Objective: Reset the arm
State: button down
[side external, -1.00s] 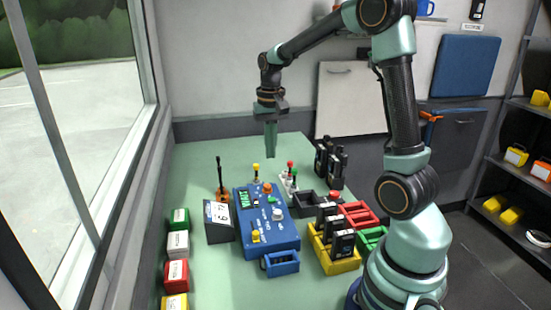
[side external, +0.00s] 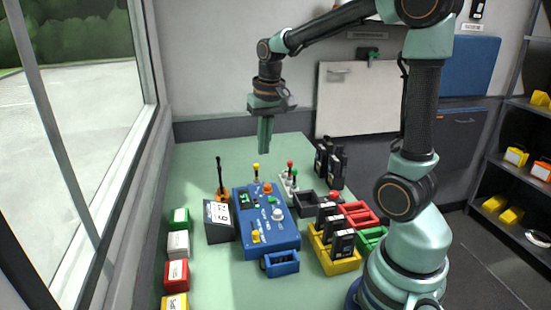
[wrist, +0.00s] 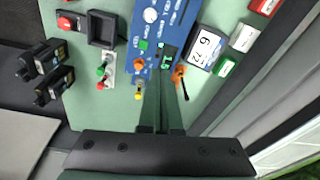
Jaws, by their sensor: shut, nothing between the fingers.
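My gripper (side external: 264,150) is shut and empty, pointing down above the back part of the green table (side external: 190,160) in the side view. In the wrist view its fingers (wrist: 161,100) are together over the table near the blue control panel. My arm reaches over from its base at the right. The blue control panel (side external: 270,240) with knobs and buttons stands in the middle of the table, below and in front of the gripper. It also shows at the top of the wrist view (wrist: 138,62).
A dark display reading 6 and 22 (wrist: 205,45) and an orange-based lever (side external: 222,192) stand left of the panel. Small levers (side external: 291,178), black handsets (side external: 329,165) and a yellow tray (side external: 345,267) stand right. Coloured boxes (side external: 178,245) line the window side.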

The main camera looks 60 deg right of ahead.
jog(key=s+a+r+n+t, duration=0.2)
jog(key=s+a+n+t, duration=0.2)
jog(key=a, duration=0.7)
jog(key=s+n, duration=0.2)
jog(key=s, duration=0.1)
jog(key=shift+s+a+r+n, duration=0.3)
jog(key=shift+s+r+n, duration=0.05)
jog(key=shift+r+n, duration=0.05)
dwell(0.9)
